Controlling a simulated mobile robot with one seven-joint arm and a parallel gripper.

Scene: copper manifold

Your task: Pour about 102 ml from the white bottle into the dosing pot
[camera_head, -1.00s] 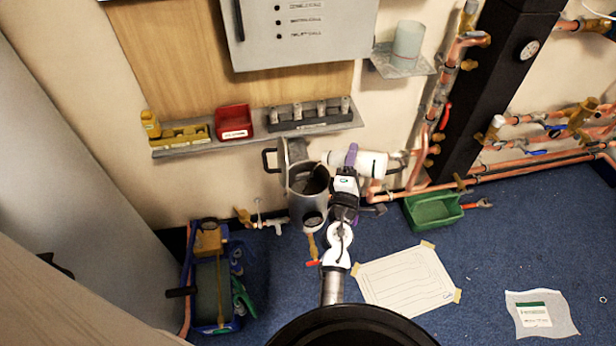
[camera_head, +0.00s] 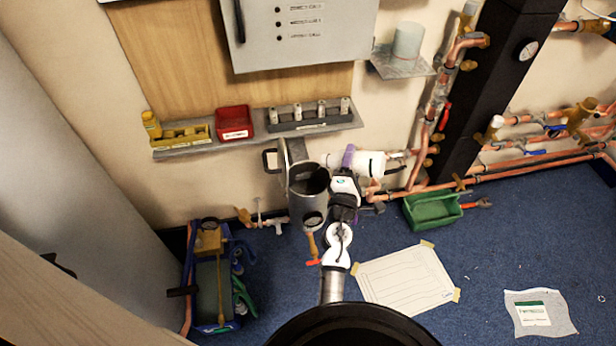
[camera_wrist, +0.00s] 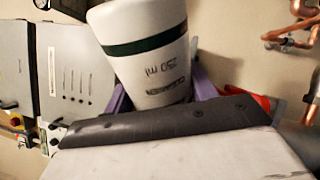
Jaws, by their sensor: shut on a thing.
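The white bottle (camera_head: 371,163) is held lying nearly level, its narrower end to the left, close to the rim of the dosing pot. My gripper (camera_head: 348,158) is shut on it with purple fingers. In the wrist view the bottle (camera_wrist: 145,60) has a dark green band and an upside-down "250 ml" mark, between the purple fingers (camera_wrist: 160,98). The dosing pot (camera_head: 308,205) is a grey metal vessel with an open, dark top, just left of my gripper. I cannot make out any liquid stream or the level inside.
A shelf (camera_head: 250,138) with a red bin (camera_head: 234,121) and a yellow tray (camera_head: 183,135) is on the wall behind. Copper pipes (camera_head: 420,165) and a green bin (camera_head: 432,209) are at right. A blue tool tote (camera_head: 216,283) stands at lower left.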

